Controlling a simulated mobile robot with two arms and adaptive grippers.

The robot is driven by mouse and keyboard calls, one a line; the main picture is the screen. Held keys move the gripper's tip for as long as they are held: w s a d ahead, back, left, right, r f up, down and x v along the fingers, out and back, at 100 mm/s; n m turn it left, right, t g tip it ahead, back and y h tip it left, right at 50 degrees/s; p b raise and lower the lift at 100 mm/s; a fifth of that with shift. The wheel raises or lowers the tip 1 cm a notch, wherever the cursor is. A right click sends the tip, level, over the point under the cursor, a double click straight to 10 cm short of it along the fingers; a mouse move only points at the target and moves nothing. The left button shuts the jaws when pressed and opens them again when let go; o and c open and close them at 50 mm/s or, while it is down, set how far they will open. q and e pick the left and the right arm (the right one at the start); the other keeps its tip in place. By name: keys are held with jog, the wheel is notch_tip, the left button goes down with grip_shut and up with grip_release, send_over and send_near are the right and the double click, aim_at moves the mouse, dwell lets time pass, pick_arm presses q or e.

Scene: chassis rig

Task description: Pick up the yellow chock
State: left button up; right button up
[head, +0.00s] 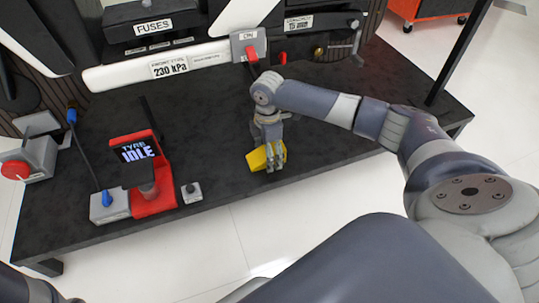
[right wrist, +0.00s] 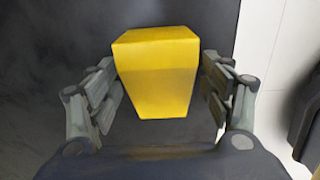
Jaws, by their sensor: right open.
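The yellow chock (head: 258,159) sits on the dark bench top near its front edge in the head view. In the right wrist view the chock (right wrist: 157,72) stands between the two fingers, with a narrow gap on each side. My right gripper (head: 272,162) is over the chock and hides part of it in the head view. The gripper (right wrist: 155,95) is open around the chock in the right wrist view. My left gripper is not in view.
A red tyre unit (head: 150,204) with an IDLE screen (head: 138,150) stands left of the chock. A small button box (head: 191,192) is near the front edge. A grey box with a blue lever (head: 109,206) is further left. The bench top (head: 330,130) is clear right of the chock.

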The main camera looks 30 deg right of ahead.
jog(key=c, duration=1.4)
jog(key=shift+r, duration=0.15)
